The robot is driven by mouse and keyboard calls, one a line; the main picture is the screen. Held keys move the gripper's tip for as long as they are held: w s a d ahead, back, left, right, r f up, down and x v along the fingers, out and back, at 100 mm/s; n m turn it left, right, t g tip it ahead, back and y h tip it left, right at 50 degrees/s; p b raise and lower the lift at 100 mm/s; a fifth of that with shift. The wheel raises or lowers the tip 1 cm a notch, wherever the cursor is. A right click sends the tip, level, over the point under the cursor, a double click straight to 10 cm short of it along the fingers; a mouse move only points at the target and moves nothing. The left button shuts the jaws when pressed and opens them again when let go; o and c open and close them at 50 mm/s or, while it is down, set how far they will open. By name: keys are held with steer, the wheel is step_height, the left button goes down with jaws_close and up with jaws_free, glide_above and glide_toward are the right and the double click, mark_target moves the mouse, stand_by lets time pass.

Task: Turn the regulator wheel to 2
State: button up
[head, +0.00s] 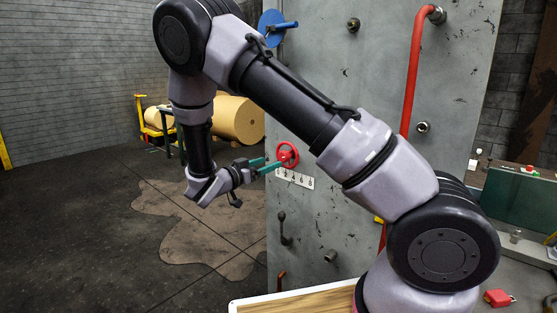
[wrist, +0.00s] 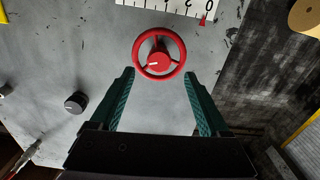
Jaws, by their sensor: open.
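The red regulator wheel (head: 287,155) is on the grey metal panel, and it also shows in the wrist view (wrist: 158,58). It has a round rim and a hub with a short white mark. A white scale plate (head: 295,179) with black numbers sits just below it. In the wrist view the scale (wrist: 165,5) appears upside down, and a small red pointer (wrist: 203,20) stands at the 0. My gripper (wrist: 160,76) is open, its green fingers spread on either side just short of the wheel. In the head view my gripper (head: 268,164) reaches the wheel from the left.
A blue wheel (head: 271,27) is higher on the panel (head: 340,115). A red pipe (head: 412,75) runs down the panel's right side. A black knob (wrist: 75,102) shows left in the wrist view. A large tan roll (head: 236,118) stands behind; the floor at left is open.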

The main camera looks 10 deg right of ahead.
mark_target(281, 158)
steer(key=x, duration=0.6)
steer(key=shift+d, duration=0.1)
jaws_close()
steer(key=shift+n, duration=0.3)
